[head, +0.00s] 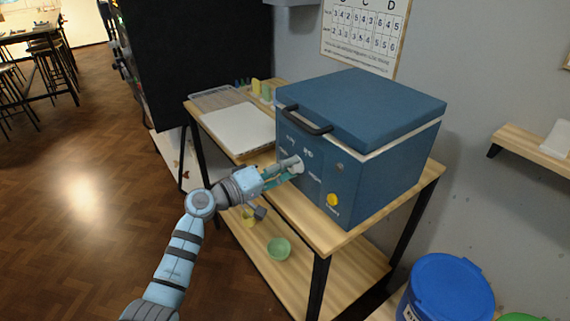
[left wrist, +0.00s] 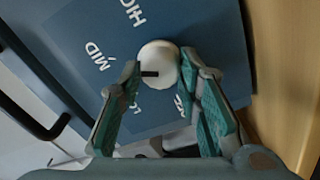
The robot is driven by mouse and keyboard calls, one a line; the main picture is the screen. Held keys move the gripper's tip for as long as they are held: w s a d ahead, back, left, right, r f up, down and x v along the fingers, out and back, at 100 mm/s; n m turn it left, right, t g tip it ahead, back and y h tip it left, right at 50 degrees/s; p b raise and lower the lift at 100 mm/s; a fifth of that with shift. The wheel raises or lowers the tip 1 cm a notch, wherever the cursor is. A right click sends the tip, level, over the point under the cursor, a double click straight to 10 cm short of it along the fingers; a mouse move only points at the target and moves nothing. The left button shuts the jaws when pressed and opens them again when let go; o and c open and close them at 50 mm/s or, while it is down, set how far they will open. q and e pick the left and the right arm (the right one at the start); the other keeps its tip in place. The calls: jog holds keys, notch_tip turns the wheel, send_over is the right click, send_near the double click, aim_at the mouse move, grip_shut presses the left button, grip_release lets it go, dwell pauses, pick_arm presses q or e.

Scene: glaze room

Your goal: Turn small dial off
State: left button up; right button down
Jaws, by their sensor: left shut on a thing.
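The small dial (left wrist: 158,56) is a round white knob on the blue front panel of the kiln-like box (head: 385,150). In the left wrist view its black mark points left, roughly toward the MID label; HIGH is above, and other labels below are partly covered by my fingers. My left gripper (head: 296,164) reaches the box front from the left in the head view and mostly hides the dial there. In the left wrist view its green-padded fingers (left wrist: 160,92) sit on either side of the dial, shut on it. My right gripper is in neither view.
A yellow knob (head: 333,200) sits lower right on the box front. The box lid is down, with a dark handle (head: 305,119) jutting out above the panel. The wooden table (head: 345,238) has a lower shelf holding a green bowl (head: 278,248). A blue bin (head: 447,285) stands at right.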

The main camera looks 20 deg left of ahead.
pick_arm(q)
jog(key=n+p, duration=0.5)
jog(key=n, duration=0.6)
jog(key=n+p, duration=0.5)
jog(key=n, duration=0.7)
jog(key=shift+d+r, duration=0.1)
jog(key=shift+d, duration=0.1)
dwell(0.3)
